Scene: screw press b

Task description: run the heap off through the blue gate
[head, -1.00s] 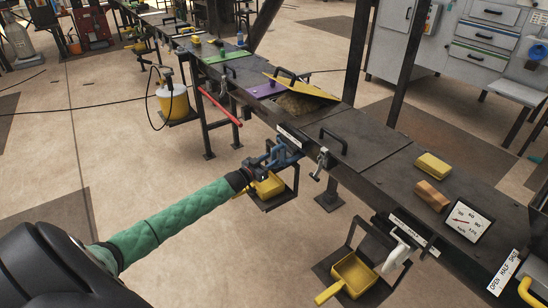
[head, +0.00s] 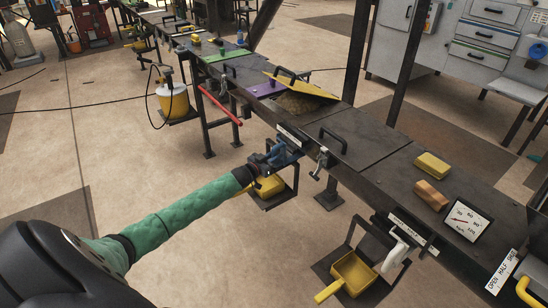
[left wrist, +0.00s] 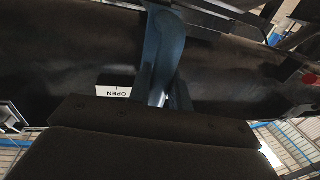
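The brown heap (head: 298,103) lies on the dark bench, partly under a tilted yellow board (head: 304,88). The blue gate (head: 289,154) is at the bench's front edge, beside a white label; my gripper partly covers it. My left gripper (head: 272,160) is at this gate. In the left wrist view a curved blue handle (left wrist: 167,50) runs down between the fingers, which look closed against its sides. A yellow pan (head: 268,188) sits on a low stand below the gate, partly hidden by my gripper. My right gripper is not in view.
A small white label reading OPEN (left wrist: 113,91) shows near the handle. A metal clamp (head: 321,162) and black handle (head: 333,140) are close right of the gate. Another yellow pan (head: 353,272) sits lower right. A red bar (head: 220,106) juts out at left.

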